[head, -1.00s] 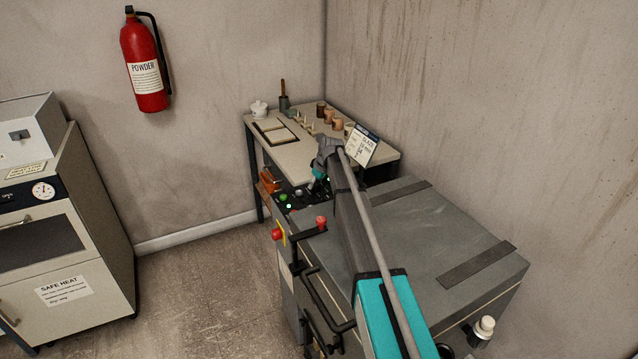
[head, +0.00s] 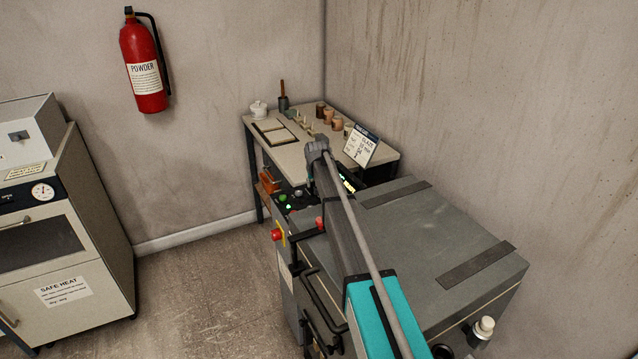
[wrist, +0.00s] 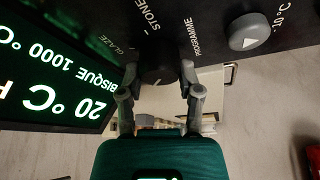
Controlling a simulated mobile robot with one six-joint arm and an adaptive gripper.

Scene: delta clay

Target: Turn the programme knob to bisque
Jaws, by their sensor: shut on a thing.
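The programme knob (wrist: 157,72) is a dark round knob on the black kiln panel, at the top middle of the wrist view. My gripper (wrist: 160,80) has one finger on each side of it and is shut on it. The lit display (wrist: 60,75) at the left reads 20 °C and BISQUE 1000 °C, upside down. In the head view my arm hides the knob and gripper; part of the control panel (head: 297,200) shows.
A red stop button (head: 277,234) and a red-tipped handle stand at the kiln's front. The kiln lid (head: 430,235) is flat. A table (head: 262,151) with pots and a glaze card (head: 361,146) stands behind.

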